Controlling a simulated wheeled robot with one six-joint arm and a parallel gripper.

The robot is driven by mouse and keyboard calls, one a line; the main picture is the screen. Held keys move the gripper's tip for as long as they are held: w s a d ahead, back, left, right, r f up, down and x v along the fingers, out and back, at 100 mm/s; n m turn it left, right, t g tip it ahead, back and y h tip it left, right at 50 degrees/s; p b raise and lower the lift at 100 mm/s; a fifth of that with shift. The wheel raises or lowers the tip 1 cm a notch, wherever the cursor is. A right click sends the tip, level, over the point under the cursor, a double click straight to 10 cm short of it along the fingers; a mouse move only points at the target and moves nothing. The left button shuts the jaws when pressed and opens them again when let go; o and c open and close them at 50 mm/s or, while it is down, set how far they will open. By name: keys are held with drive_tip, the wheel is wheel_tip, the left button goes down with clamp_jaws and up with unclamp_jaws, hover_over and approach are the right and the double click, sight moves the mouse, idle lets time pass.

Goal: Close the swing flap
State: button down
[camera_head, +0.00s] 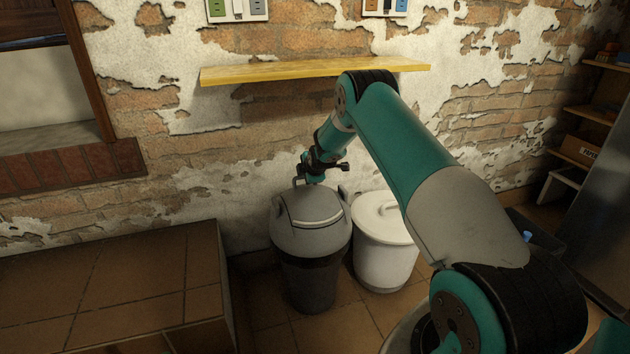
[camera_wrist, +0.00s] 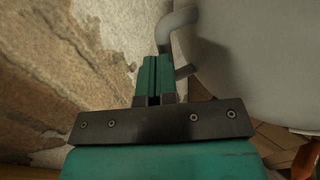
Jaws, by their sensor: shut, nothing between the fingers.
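The grey bin (camera_head: 308,275) with a dark band stands on the floor against the wall. Its domed lid carries the swing flap (camera_head: 312,206), outlined by a pale curved edge; how far it stands open is hard to tell. My gripper (camera_head: 300,183) is at the back upper edge of the lid, by a small grey loop. In the wrist view my gripper (camera_wrist: 155,62) is shut and empty. A curved grey bar (camera_wrist: 177,22) is just beyond its fingertips, beside a smooth grey surface (camera_wrist: 250,60). Whether they touch the bar is unclear.
A white lidded bin (camera_head: 383,255) stands close to the right of the grey bin. A yellow shelf (camera_head: 250,73) is on the wall above. A brown tiled counter (camera_head: 120,280) is at the left. Shelves (camera_head: 585,115) stand at the far right.

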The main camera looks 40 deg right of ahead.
sight(309, 190)
drive_tip(key=r+p, duration=0.1)
drive_tip(key=s+r+p, duration=0.1)
drive_tip(key=r, duration=0.1)
drive_tip(key=s+a+r+p, duration=0.1)
drive_tip(key=shift+a+r+p, duration=0.1)
drive_tip(key=shift+r+p, duration=0.15)
drive_tip(key=shift+p, duration=0.15)
drive_tip(key=w+r+v, duration=0.1)
drive_tip(key=v, duration=0.8)
drive_tip(key=s+a+r+m+g+y, duration=0.1)
drive_tip(key=s+a+r+y, duration=0.1)
drive_tip(key=s+a+r, duration=0.5)
drive_tip(key=s+a+r+m+g+y, duration=0.1)
drive_tip(key=s+a+r+m+y, duration=0.15)
drive_tip(key=a, duration=0.85)
drive_tip(key=s+a+r+m+g+y, duration=0.1)
drive_tip(key=s+a+r+y, duration=0.1)
drive_tip(key=s+a+r, duration=0.5)
drive_tip(key=s+a+r+m+g, duration=0.1)
drive_tip(key=s+a+g, duration=0.35)
drive_tip(key=s, duration=0.75)
drive_tip(key=s+a+r+m+g, duration=0.1)
drive_tip(key=s+a, duration=0.6)
drive_tip(key=s, duration=0.5)
wheel_tip(309, 190, up, 22)
drive_tip(key=p, duration=2.2)
drive_tip(key=shift+w+y, duration=0.25)
drive_tip(key=shift+y, duration=0.2)
